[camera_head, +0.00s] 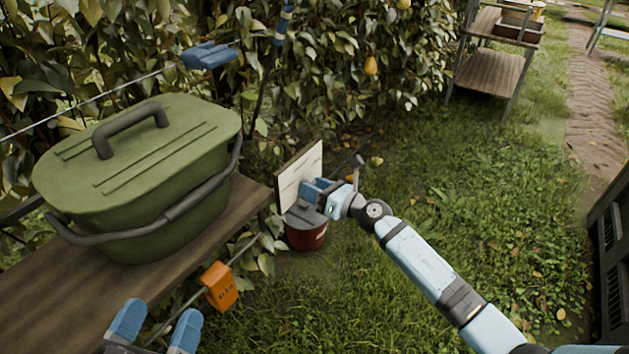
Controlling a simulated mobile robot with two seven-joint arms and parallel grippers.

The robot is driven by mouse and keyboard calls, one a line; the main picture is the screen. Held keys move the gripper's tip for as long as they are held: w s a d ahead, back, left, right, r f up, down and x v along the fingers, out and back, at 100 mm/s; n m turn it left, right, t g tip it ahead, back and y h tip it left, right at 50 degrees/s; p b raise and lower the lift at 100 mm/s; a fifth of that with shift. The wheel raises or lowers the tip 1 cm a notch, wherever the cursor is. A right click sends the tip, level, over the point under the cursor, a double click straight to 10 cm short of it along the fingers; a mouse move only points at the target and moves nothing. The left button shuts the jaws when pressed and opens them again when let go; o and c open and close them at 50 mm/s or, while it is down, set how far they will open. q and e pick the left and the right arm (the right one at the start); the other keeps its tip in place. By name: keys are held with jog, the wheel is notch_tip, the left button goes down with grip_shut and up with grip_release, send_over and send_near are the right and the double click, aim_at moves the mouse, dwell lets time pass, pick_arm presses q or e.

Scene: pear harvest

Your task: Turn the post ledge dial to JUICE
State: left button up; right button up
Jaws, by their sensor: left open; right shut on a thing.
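A board with a pale face (287,193) stands upright just past the right end of the wooden ledge. My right gripper (309,190) reaches in from the right and is shut at the face of this board. It is closed on the dial there; its fingers cover the dial, so the pointer and its setting cannot be read. Markings on the board are too small to read. My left gripper (157,327) is open and empty at the bottom left, in front of the ledge and left of the orange tag.
A green lidded box (140,185) with a dark handle sits on the wooden ledge (50,305). An orange tag (220,286) hangs at the ledge's front. A dark red bucket (307,238) stands below the board. A blue clip (208,55) is on the wire.

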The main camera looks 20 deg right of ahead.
jog(key=shift+r+m+p, duration=0.2)
jog(key=shift+m+p, duration=0.65)
jog(key=shift+m, duration=0.15)
jog(key=m+p, duration=0.3)
jog(key=shift+m, duration=0.4)
pick_arm(q)
jog(key=s+a+f+g+y+p, duration=0.3)
jog(key=a+f+g+y+p, duration=0.2)
jog(key=f+p, duration=0.3)
jog(key=a+g+p, duration=0.1)
jog(key=p, duration=0.1)
jog(key=shift+a+f+y+p, duration=0.25)
jog(key=shift+f+y+p, duration=0.05)
jog(key=shift+f+p, duration=0.1)
pick_arm(e)
jog(key=m, duration=1.4)
jog(key=shift+s+a+m, duration=0.1)
jog(key=shift+m, duration=0.3)
jog(key=o, duration=0.9)
